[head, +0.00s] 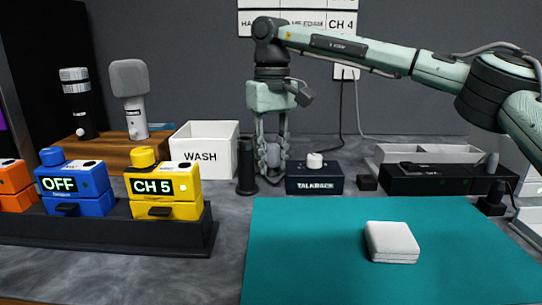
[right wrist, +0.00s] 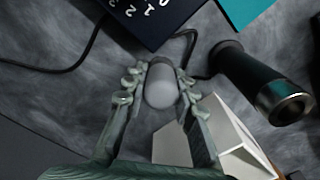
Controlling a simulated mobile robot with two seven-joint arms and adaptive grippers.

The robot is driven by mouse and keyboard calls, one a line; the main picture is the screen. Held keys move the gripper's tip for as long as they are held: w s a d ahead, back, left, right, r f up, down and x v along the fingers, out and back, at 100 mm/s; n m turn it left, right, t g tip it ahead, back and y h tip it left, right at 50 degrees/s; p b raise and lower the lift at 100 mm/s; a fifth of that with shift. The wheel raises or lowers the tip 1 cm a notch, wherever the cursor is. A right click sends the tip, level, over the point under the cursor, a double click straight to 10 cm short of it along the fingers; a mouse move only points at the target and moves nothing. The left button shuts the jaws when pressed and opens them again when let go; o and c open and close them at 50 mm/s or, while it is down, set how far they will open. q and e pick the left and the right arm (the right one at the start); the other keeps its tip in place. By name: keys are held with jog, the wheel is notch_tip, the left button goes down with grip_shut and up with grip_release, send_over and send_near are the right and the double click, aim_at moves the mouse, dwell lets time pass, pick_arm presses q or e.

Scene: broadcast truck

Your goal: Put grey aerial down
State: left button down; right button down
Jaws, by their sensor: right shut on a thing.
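In the right wrist view the grey aerial (right wrist: 161,86) shows as a smooth rounded end between the two fingertips (right wrist: 158,90). I cannot tell whether its lower end touches the counter. My left gripper is not in view.
A black cylinder (head: 246,168) stands close left of the gripper, beside the white WASH bin (head: 203,155). The TALKBACK box (head: 314,181) is close right. A white square case (head: 392,240) lies on the teal mat (head: 300,250), otherwise clear. Cables (right wrist: 75,62) cross the counter.

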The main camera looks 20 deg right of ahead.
aim_at(271, 144)
jog(key=shift+f, duration=0.15)
jog(key=c, duration=1.2)
grip_release()
notch_tip(271, 144, up, 8)
jog(key=shift+r+p, duration=0.2)
jog(key=shift+p, duration=0.2)
